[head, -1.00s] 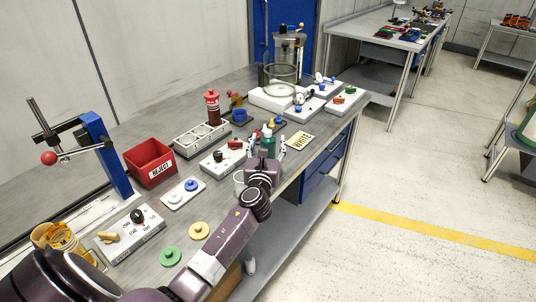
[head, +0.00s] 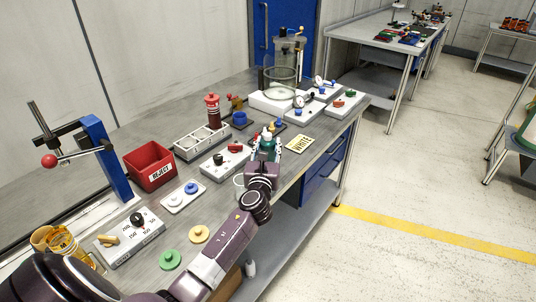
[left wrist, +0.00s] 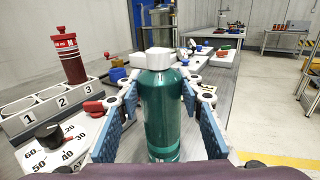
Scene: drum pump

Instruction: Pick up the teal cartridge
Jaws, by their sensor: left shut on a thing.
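The teal cartridge (left wrist: 162,112) stands upright in the middle of the left wrist view, with a white cap on top. My left gripper (left wrist: 160,108) has its blue-padded fingers on both sides of it and is shut on it. In the head view the teal cartridge (head: 266,154) shows small between the fingers of my left gripper (head: 266,150), near the front edge of the bench. Its lower part is hidden there by the gripper. From these views I cannot tell whether its base touches the bench. My right gripper is not in view.
A red cartridge (head: 213,112) stands at the numbered rack (head: 202,142). A dial box (head: 222,162), a white mug (head: 239,182) and a "WHITE" card (head: 300,142) are close to the gripper. A red reject bin (head: 150,164) stands further left.

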